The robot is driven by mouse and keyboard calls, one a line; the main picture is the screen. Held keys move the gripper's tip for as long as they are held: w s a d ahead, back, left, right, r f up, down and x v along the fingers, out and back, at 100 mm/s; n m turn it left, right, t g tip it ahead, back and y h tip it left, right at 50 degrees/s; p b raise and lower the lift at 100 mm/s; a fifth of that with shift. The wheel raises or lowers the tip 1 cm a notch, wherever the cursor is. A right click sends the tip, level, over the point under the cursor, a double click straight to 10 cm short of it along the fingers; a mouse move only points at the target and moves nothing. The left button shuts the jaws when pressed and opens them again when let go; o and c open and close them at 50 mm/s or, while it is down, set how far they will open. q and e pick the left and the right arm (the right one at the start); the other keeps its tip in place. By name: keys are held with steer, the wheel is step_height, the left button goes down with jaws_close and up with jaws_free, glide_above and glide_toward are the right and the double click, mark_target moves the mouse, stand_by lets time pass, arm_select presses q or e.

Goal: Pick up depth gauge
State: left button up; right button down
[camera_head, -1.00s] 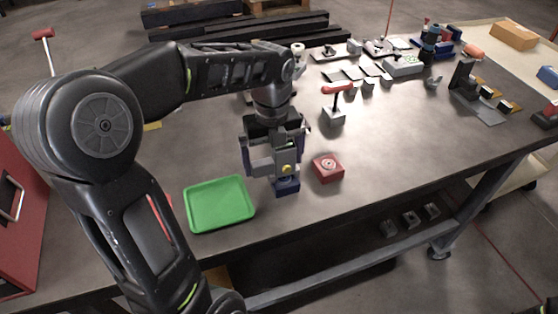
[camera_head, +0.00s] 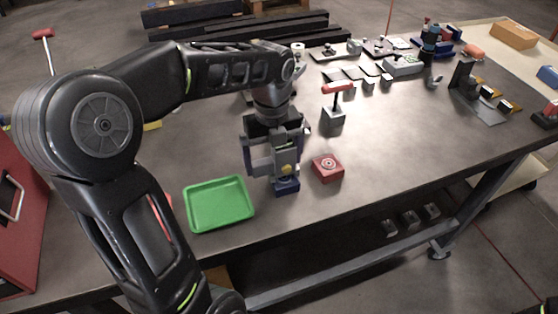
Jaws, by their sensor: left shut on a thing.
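My left gripper (camera_head: 284,172) points down over the front middle of the workbench, to the right of the green tray. It is shut on a small piece with a yellow knob, seemingly the depth gauge (camera_head: 286,169), mostly hidden by the fingers. A blue block (camera_head: 287,187) sits directly below the fingers on the bench. I cannot tell whether the gauge touches this block. My right gripper is out of view.
A green tray (camera_head: 190,211) lies left of the gripper, and a red block (camera_head: 327,169) stands close on its right. A red-handled tool on a grey block (camera_head: 333,117) stands behind. A red toolbox (camera_head: 20,215) is at far left. Several parts fill the back right.

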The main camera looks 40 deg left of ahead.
mark_target(273, 159)
arm_select(q)
steer(key=c, duration=0.3)
steer(key=shift+r, duration=0.6)
step_height(273, 159, up, 6)
steer(key=shift+b, duration=0.4)
step_height(273, 159, up, 2)
steer(key=shift+p, duration=0.7)
steer(key=shift+r+p, duration=0.5)
steer(key=shift+f, duration=0.2)
